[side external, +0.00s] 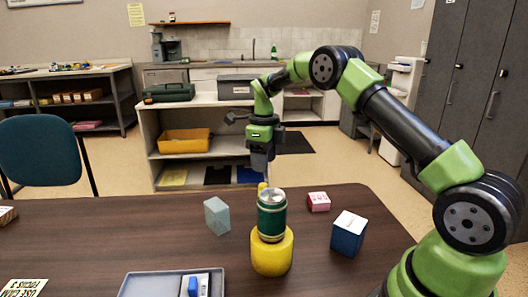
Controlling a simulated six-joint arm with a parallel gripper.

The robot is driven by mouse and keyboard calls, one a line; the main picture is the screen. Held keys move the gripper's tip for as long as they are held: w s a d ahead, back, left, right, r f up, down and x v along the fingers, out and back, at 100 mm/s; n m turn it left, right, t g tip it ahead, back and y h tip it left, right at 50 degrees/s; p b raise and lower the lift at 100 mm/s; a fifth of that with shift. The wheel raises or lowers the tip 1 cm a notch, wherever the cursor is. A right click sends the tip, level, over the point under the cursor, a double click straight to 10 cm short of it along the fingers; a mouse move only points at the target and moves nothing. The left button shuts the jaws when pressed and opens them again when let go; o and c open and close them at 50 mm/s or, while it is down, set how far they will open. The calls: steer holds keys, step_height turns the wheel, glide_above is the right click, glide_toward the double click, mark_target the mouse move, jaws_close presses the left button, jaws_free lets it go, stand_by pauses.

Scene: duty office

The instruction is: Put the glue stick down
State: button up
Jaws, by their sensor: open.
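My gripper (261,163) points down over the table, above and slightly behind a green can with a silver top (272,215). Its jaws are open, with nothing visible held between them. A slim yellow piece (262,187) shows just below the jaws, mostly hidden behind the can; it may be the glue stick, but I cannot tell. The can appears to stand on a wide yellow cylinder (271,255). A blue and white item (198,285) lies in the grey tray (143,284) at the front edge of the picture.
A grey-green block (217,216) stands left of the can. A pink block (318,202) and a dark blue box with a pale top (347,236) are to the right. A printed card (24,288) lies front left. The table (110,232) is clear between card and grey-green block.

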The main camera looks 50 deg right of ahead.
step_height(320, 180, up, 2)
steer(key=s+a+r+n+t, duration=0.2)
steer(key=s+a+r+n, duration=0.2)
steer(key=r+n, duration=0.25)
steer(key=s+a+r+n+t, duration=0.1)
steer(key=s+a+r+n, duration=0.4)
steer(key=r, duration=0.3)
steer(key=s+a+n+t+y, duration=0.1)
steer(key=s+a+n+t, duration=0.1)
steer(key=s+n, duration=0.6)
steer(key=s+a+n+t+y, duration=0.1)
steer(key=s+a+n, duration=0.3)
steer(key=s+n, duration=0.5)
steer(key=shift+t, duration=0.6)
steer(key=shift+d, duration=0.1)
